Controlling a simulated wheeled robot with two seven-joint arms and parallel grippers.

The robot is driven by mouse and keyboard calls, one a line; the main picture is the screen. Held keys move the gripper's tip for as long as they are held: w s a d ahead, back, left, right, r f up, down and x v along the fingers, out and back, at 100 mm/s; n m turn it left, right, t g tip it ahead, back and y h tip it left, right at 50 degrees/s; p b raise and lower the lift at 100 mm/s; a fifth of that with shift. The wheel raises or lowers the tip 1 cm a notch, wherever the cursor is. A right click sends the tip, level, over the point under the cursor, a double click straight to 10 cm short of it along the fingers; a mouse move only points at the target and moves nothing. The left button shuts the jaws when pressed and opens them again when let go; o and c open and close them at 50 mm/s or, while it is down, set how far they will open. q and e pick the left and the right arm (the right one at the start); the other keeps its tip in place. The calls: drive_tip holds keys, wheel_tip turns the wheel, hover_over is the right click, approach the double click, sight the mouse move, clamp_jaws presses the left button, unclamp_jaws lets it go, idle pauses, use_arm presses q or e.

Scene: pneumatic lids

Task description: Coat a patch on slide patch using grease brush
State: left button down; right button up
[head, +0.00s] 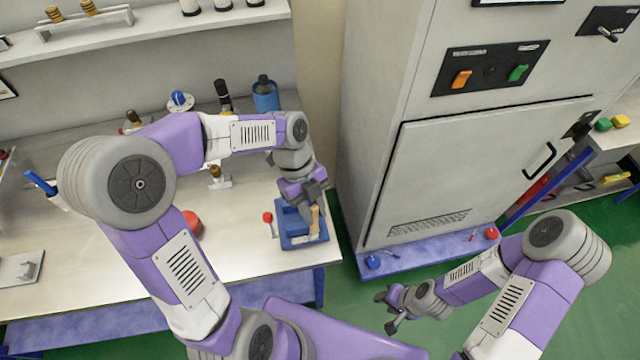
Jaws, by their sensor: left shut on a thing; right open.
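My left gripper (312,203) is shut on a narrow tan piece (315,219), which looks like the grease brush. It points down over the right side of a blue block-like fixture (290,240), which looks like the slide, at the front right corner of the workbench. I cannot tell whether the brush touches the fixture. The slide patch itself is too small or hidden behind the gripper to make out. My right gripper (390,309) is open and empty, low over the green floor, to the right of the bench.
A red-tipped lever (268,218) stands just left of the fixture. A red round part (191,225) sits partly behind my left arm. A blue cup (265,95) holds a dark item at the back. A large grey cabinet (440,180) stands right of the bench.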

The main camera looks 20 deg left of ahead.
use_arm(q)
drive_tip(key=shift+w+d, duration=0.2)
drive_tip(key=shift+d, duration=0.2)
wheel_tip(320, 180, up, 4)
drive_tip(key=shift+d+f+p, duration=0.1)
drive_tip(key=shift+p, duration=1.15)
drive_tip(key=shift+r+p, duration=1.75)
drive_tip(key=shift+r, duration=0.45)
drive_tip(key=shift+f, duration=0.1)
